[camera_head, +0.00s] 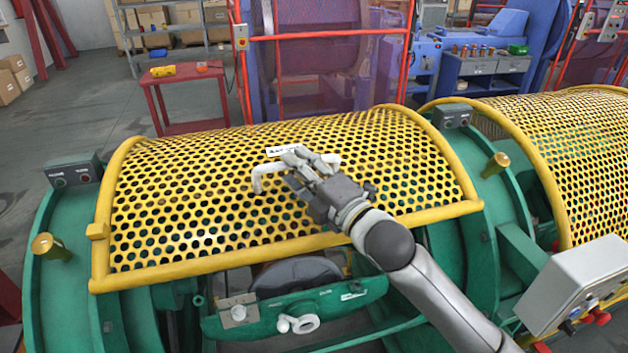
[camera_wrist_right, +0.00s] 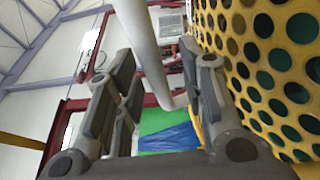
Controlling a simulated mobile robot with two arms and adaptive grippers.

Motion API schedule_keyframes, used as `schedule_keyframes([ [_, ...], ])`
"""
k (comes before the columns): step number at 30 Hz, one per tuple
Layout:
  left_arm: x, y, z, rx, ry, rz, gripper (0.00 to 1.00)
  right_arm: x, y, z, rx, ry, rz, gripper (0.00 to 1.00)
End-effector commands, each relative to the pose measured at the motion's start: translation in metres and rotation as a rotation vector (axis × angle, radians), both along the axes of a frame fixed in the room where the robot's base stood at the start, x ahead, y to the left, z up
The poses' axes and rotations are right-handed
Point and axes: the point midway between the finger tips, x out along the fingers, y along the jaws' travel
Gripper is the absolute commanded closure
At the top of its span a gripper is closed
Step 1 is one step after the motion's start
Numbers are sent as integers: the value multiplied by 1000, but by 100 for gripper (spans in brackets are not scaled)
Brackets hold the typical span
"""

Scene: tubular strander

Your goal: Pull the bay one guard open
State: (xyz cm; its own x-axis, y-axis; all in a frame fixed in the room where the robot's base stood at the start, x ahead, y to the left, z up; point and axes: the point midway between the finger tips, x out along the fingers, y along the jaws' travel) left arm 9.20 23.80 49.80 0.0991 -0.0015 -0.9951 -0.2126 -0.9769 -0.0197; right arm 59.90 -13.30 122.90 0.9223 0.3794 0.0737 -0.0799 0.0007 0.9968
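The bay one guard is a curved yellow perforated cover (camera_head: 190,200) with a yellow tube frame, lying down over the green machine bed. It carries a white bar handle (camera_head: 270,168) on its upper face, beside a small white label. My right gripper (camera_head: 305,160) is at the right part of this handle, its fingers hiding some of the bar. In the right wrist view the white handle (camera_wrist_right: 144,45) runs between the two spread fingers (camera_wrist_right: 165,95), with gaps visible on both sides. The perforated guard (camera_wrist_right: 270,70) is close on the right there. My left gripper is not in view.
A second yellow guard (camera_head: 575,135) stands to the right. A grey control box (camera_head: 575,280) is at the lower right. A green bracket (camera_head: 295,308) sits below the guard's front edge. A red table (camera_head: 185,85) and a red-framed screen (camera_head: 325,60) stand behind.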

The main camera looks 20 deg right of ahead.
Motion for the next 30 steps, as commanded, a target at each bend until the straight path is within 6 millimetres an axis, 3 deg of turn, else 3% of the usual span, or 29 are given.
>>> schedule_keyframes([
  [16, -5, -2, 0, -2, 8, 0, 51, -82, -33, -8, -3, 5, 2, 63],
  [22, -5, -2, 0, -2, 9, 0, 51, -99, -41, -10, -2, 4, 0, 63],
  [30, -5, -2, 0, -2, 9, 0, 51, -107, -44, -9, -2, 1, 0, 63],
])
